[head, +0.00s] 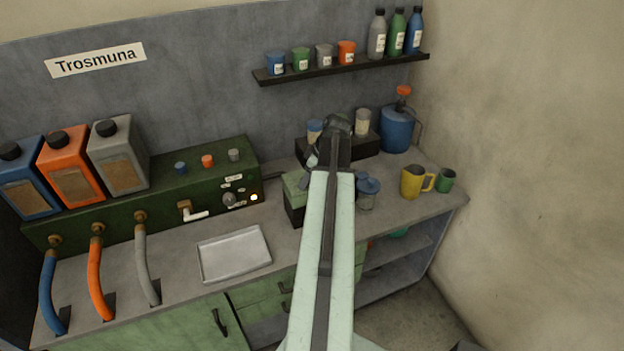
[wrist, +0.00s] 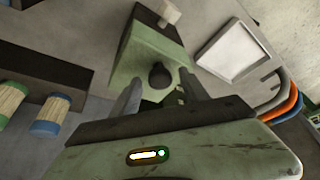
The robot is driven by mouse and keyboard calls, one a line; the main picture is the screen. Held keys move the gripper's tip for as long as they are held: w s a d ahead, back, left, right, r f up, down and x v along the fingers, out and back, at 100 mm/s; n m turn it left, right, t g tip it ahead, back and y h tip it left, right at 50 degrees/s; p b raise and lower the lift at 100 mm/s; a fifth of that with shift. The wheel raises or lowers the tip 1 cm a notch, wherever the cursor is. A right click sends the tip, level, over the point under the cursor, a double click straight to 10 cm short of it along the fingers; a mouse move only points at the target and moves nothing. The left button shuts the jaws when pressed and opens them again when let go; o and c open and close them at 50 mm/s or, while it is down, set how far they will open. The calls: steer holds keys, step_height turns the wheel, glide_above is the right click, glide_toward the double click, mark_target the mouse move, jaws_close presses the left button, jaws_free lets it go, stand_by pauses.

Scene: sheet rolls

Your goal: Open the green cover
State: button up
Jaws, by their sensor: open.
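A dark box with a green cover (head: 296,182) stands on the bench, partly hidden behind my arm in the head view. In the wrist view the green cover (wrist: 150,55) lies below and ahead of my gripper, with a round black knob (wrist: 160,76) near its close end and a pale block (wrist: 168,13) at its far end. My gripper (wrist: 159,84) is open. Its two fingers appear on either side of the knob, apart from it as far as I can see; the height gap is unclear. In the head view my gripper (head: 313,160) is mostly hidden by my own arm.
A grey tray (head: 234,255) lies left of the box, and a green control panel (head: 140,200) with hoses stands behind it. A dark rack (head: 366,146) with jars is at the back.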

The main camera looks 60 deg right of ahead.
jaws_close()
stand_by(1.4)
